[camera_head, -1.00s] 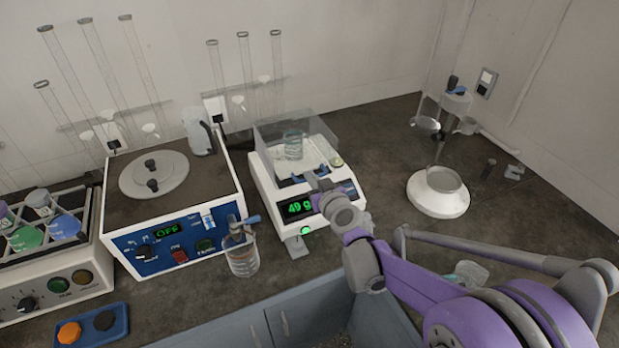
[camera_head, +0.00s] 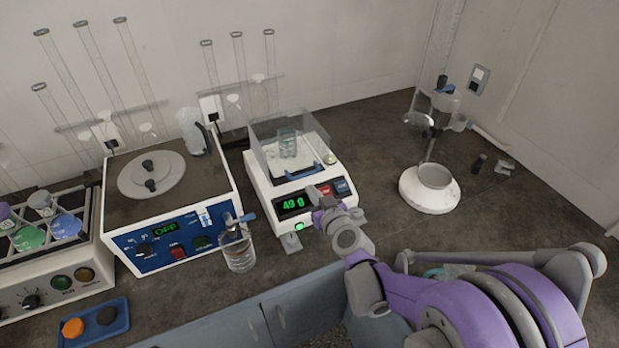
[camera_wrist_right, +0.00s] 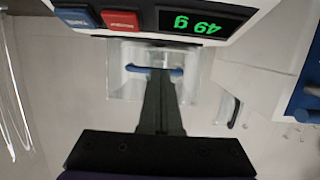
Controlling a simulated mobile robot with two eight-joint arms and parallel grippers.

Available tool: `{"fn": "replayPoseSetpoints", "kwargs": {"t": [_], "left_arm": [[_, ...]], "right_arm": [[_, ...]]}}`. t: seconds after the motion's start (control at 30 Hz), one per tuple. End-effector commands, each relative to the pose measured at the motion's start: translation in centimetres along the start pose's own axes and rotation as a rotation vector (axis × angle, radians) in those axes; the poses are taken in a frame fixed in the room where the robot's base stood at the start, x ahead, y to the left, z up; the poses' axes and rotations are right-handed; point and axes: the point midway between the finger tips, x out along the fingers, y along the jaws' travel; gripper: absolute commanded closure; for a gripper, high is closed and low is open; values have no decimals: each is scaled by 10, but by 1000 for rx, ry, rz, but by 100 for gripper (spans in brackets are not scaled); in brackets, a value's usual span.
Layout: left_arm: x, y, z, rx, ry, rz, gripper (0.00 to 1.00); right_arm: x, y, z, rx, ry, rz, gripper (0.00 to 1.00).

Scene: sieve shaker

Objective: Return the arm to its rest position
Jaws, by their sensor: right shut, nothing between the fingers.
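My right arm reaches in from the lower right in the head view. Its gripper (camera_head: 318,193) is at the front of the white balance (camera_head: 262,188), by the buttons beside the green 49 g display. In the right wrist view the dark fingers (camera_wrist_right: 161,75) are together with nothing between them. Their tips appear in line with the blue handle (camera_wrist_right: 153,71) of the clear cover, but I cannot tell the gap. A glass beaker (camera_head: 287,143) stands inside the cover. My left gripper is not in view.
A boxy device showing OFF (camera_head: 165,226) stands left of the balance, with a glass bottle (camera_head: 238,250) before its right corner. A white-based stand (camera_head: 428,196) is at the right. Racked flasks (camera_head: 66,226) and a blue tray (camera_head: 122,312) are at left. Bare counter lies between balance and stand.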

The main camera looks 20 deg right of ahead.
Motion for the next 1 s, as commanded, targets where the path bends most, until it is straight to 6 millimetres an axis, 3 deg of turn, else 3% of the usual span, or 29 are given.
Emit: {"fn": "replayPoseSetpoints", "kwargs": {"t": [0.1, 0.23, 0.53, 0.67, 0.77, 0.9, 1.0], "left_arm": [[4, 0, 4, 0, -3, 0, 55], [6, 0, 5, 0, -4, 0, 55], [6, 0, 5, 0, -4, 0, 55], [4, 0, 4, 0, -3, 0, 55], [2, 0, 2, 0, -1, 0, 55], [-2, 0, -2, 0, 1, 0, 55], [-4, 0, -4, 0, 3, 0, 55]], "right_arm": [[-8, 1, 18, 0, 0, 1, 100], [-13, 1, 27, 0, 1, 1, 100], [-16, -1, 28, 0, -3, -6, 100], [-28, -22, 23, 1, -49, -65, 100], [-50, -48, 22, 2, -137, -140, 100], [-96, -80, 35, 3, -330, -217, 100], [-134, -89, 51, 3, -482, -220, 100]]}}
